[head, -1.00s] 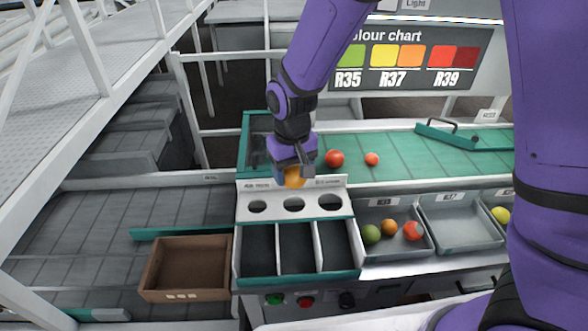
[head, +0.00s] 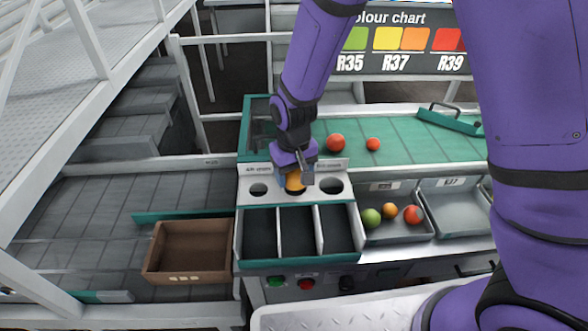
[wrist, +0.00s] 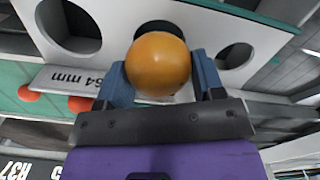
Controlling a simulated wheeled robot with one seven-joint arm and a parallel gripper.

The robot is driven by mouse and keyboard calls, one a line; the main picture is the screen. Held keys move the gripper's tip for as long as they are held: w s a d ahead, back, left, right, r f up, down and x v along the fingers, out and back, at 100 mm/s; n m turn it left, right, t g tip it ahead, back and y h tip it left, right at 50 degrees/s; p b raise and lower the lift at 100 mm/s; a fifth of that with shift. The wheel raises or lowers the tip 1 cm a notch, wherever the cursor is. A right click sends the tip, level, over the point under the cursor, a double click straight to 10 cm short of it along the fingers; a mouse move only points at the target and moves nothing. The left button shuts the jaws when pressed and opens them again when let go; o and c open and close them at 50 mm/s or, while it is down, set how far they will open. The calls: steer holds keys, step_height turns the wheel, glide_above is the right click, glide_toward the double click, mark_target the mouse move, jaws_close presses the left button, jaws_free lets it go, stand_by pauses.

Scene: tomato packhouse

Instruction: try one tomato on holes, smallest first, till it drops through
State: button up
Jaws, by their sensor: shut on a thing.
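My gripper (head: 294,181) is shut on an orange tomato (head: 294,182). In the wrist view the tomato (wrist: 158,64) sits between the two blue fingers, in front of the middle hole (wrist: 160,28) and partly covering it. I cannot tell whether it touches the hole's rim. The white sizing plate (head: 276,190) has three holes in a row. The left hole (head: 258,189) and the right hole (head: 332,186) are uncovered. Below the plate are three dark open compartments (head: 297,231) that look empty.
Two red tomatoes (head: 336,142) lie on the green belt (head: 400,148) behind the plate. A grey tray (head: 405,235) at right holds several tomatoes; the tray (head: 455,212) beside it looks empty. An empty brown crate (head: 190,275) stands at left.

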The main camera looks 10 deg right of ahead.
stand_by(0.4)
steer(key=o, duration=0.8)
stand_by(1.0)
steer(key=shift+r, duration=3.5)
